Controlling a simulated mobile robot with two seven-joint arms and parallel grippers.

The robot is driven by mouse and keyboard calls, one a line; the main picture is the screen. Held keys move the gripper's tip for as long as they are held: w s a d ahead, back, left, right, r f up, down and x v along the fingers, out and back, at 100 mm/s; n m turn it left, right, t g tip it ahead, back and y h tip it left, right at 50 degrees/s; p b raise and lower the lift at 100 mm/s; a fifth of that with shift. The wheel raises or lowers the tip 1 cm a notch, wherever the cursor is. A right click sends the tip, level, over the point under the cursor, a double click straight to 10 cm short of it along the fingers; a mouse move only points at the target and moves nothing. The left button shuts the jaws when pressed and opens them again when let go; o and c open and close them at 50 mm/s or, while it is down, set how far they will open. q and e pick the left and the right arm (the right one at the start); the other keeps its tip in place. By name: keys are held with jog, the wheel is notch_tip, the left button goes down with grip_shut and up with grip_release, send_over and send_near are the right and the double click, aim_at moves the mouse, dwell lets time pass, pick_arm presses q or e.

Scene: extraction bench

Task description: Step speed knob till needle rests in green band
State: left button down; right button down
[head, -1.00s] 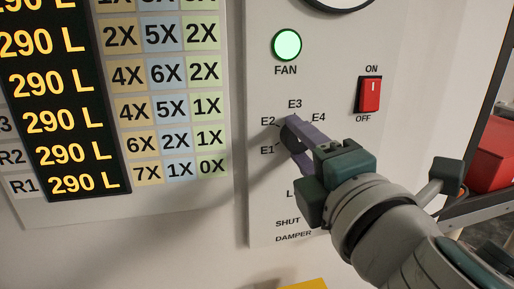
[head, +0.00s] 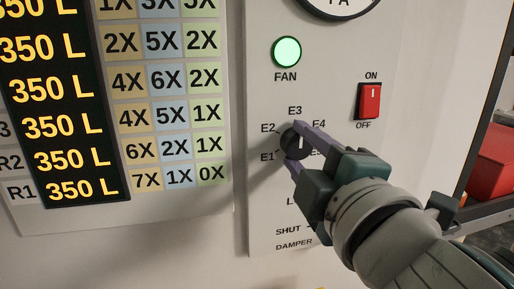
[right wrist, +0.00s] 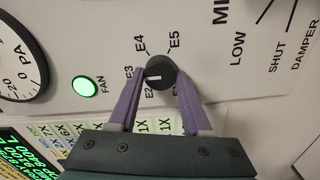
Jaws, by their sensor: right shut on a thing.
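The black speed knob (head: 288,141) sits on the pale panel among the marks E1 to E5. It also shows in the right wrist view (right wrist: 162,70), where its white line appears to point roughly toward E3. My right gripper (head: 296,146) is shut on the knob, with one purple finger on each side of it. The round PA gauge (head: 342,5) is cut off by the top of the head view. The right wrist view shows part of its dial (right wrist: 18,62); I cannot make out its needle or a green band. My left gripper is not in view.
A green FAN lamp (head: 286,52) is lit above the knob. A red ON/OFF switch (head: 370,100) is to the right. A display board (head: 80,125) at left reads 350 L in several rows. A damper scale lies below the knob, partly hidden by my arm.

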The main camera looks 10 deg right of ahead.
jog(key=shift+c, duration=1.7)
grip_release()
jog(key=shift+s, duration=0.1)
jog(key=s+b, duration=0.2)
jog(key=s, duration=0.7)
jog(key=shift+s+d, duration=0.2)
jog(key=shift+s, duration=0.2)
